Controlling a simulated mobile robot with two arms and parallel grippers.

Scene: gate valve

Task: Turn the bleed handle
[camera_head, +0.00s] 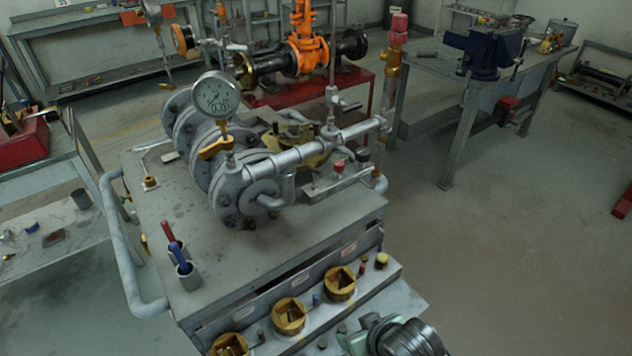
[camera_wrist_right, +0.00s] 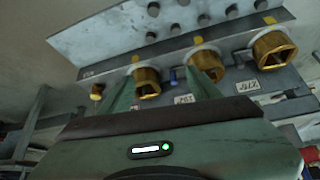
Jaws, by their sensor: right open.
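The grey flanged valve assembly (camera_head: 240,185) sits on the cart top in the head view, with a round dial gauge (camera_head: 216,96) above it. A yellow handle (camera_head: 216,147) sits at the gauge's base; I cannot tell for certain that it is the bleed handle. My right gripper (camera_head: 368,335) is at the bottom of the head view, in front of the cart and well apart from the valve. In the right wrist view my right gripper (camera_wrist_right: 162,72) is open, its two green fingers pointing towards the brass sockets, with nothing visibly held. My left gripper is out of view.
The cart's front ledge carries several brass sockets (camera_head: 289,316), labels and small fittings. Red and blue handled tools stand in a cup (camera_head: 188,275) at the cart's left. A grey push rail (camera_head: 122,245) runs along that side.

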